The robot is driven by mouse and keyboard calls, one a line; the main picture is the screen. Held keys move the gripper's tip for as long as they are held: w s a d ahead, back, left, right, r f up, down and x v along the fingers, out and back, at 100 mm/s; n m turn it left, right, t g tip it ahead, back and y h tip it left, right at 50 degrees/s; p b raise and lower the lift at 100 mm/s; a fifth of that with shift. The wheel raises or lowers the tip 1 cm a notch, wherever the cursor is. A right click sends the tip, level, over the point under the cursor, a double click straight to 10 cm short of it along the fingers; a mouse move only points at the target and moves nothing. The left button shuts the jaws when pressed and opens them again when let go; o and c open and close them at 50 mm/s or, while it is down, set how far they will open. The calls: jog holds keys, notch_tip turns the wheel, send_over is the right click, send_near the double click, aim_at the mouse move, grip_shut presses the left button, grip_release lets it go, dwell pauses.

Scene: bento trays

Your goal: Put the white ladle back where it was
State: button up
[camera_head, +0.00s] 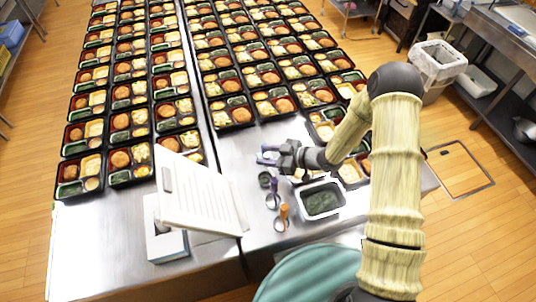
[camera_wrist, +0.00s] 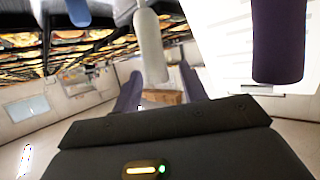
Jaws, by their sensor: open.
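My gripper (camera_head: 268,154) is open above the metal counter, left of the white tub. In the wrist view its two bluish fingers stand apart, and a white, round-ended handle (camera_wrist: 150,45) that looks like the white ladle's hangs into the picture near them. Contact cannot be told. In the head view a small round holder (camera_head: 264,180) stands just below my gripper; the white ladle is not clear there. The purple-handled ladle (camera_head: 274,186) stands in the holder in front, and its handle shows at right in the wrist view (camera_wrist: 278,40).
An orange-handled ladle (camera_head: 284,212) stands in a nearer holder. A white tub (camera_head: 342,197) of dark green food is to the right. A white tablet-like panel (camera_head: 198,190) stands at left. Rows of bento trays (camera_head: 130,120) fill the far counter.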

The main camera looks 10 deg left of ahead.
jog(key=shift+r, duration=0.15)
jog(key=shift+d, duration=0.3)
jog(key=b+v, duration=0.3)
jog(key=v, duration=0.8)
jog(key=shift+d, duration=0.2)
jog(key=shift+r, duration=0.1)
